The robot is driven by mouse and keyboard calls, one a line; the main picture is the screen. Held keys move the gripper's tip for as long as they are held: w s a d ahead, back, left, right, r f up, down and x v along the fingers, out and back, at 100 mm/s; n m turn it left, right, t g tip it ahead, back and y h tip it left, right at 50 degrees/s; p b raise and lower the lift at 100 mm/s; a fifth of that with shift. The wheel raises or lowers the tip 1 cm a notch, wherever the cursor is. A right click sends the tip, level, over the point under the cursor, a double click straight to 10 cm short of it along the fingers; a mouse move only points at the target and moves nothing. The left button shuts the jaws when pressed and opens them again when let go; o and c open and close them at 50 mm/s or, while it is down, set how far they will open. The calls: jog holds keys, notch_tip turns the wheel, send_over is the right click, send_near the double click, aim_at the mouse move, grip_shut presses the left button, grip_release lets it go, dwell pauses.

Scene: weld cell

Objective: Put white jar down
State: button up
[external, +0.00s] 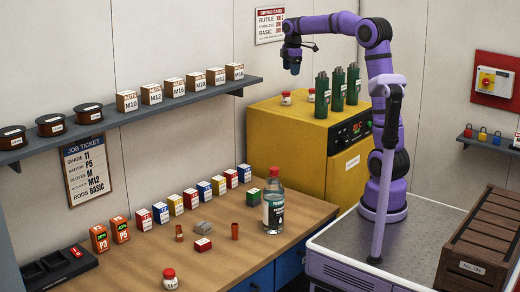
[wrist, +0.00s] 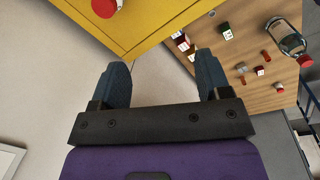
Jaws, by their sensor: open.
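A white jar with a red lid (external: 286,97) stands upright on top of the yellow cabinet (external: 290,128), near its left side. A second such jar (external: 311,95) stands a little to its right, and a third (external: 169,281) stands on the wooden bench. In the wrist view one red-lidded jar (wrist: 106,8) shows at the top edge on the yellow cabinet, partly cut off. My gripper (external: 291,68) is above the cabinet, pointing down, apart from the jars. Its fingers (wrist: 162,76) are spread, with nothing between them.
Green cylinders (external: 338,90) stand on the cabinet's right part. The bench (external: 140,255) holds a clear bottle (external: 273,208), several small boxes and orange-labelled packs. A wall shelf (external: 130,115) carries spools and boxes at left. The cabinet top's front left is clear.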

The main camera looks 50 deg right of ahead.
jog(key=s+a+m+t, duration=0.1)
jog(key=s+a+m, duration=0.25)
jog(key=s, duration=0.55)
jog(key=s+a+m+t, duration=0.1)
jog(key=s+a+m, duration=0.3)
jog(key=s, duration=0.5)
jog(key=s+a+f+m+t, duration=0.1)
jog(key=s+a+f+m, duration=0.1)
jog(key=s+f, duration=0.2)
jog(key=s+a+f+m+t, duration=0.1)
jog(key=s+f, duration=0.3)
jog(key=s, duration=0.7)
jog(key=shift+s+a+m+y, duration=0.2)
jog(key=shift+a+m+y, duration=0.1)
jog(key=shift+a+m, duration=0.5)
